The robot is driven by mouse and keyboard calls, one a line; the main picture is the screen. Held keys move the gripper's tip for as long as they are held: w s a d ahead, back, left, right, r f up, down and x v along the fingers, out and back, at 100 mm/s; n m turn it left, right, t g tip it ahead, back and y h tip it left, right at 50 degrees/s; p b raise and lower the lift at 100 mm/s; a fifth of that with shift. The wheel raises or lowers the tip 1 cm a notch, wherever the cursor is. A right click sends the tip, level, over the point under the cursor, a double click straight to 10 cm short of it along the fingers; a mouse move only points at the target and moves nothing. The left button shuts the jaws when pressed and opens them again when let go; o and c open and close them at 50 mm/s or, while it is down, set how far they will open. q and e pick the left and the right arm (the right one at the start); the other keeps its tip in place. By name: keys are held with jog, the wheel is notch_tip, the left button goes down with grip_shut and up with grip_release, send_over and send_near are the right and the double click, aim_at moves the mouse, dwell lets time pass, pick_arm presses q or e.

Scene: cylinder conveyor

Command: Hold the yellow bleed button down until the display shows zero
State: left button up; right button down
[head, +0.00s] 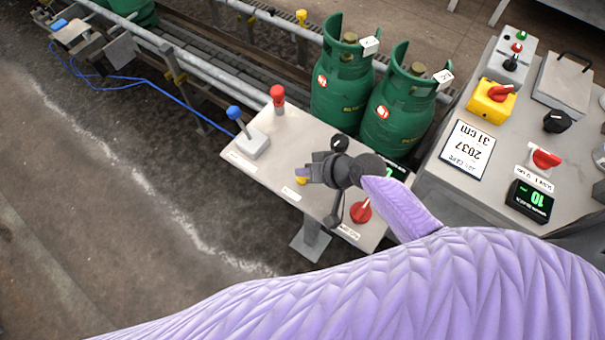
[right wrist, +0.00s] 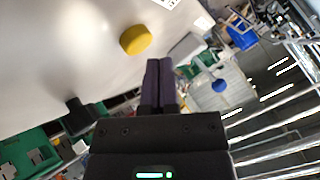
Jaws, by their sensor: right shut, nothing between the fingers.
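The yellow bleed button (head: 301,181) is on the grey panel (head: 268,171), partly covered by my right gripper (head: 303,172). In the right wrist view the yellow button (right wrist: 135,39) stands out from the panel, and my shut, empty right gripper (right wrist: 159,66) has its fingertips beside it, with a gap in the picture. I cannot tell their depth from the button. A small display with green digits (head: 395,171) is largely hidden behind my right arm; its reading cannot be made out. My left gripper is not in view.
The panel also carries a blue-knobbed lever (head: 234,113), a red knob (head: 278,94) and a red rotary switch (head: 361,211). Green cylinders (head: 342,75) stand on the conveyor behind. A right-hand console has another display (head: 529,201) with green digits.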

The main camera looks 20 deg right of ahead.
dwell(0.4)
jog(key=shift+f+b, duration=0.35)
jog(key=shift+f, duration=0.1)
jog(key=shift+f+b, duration=0.4)
jog(key=shift+f, duration=0.05)
dwell(0.4)
dwell(2.9)
jog(key=shift+r+p, duration=0.85)
jog(key=shift+r, duration=0.05)
notch_tip(320, 180, up, 5)
jog(key=p, duration=0.5)
jog(key=shift+r, duration=0.15)
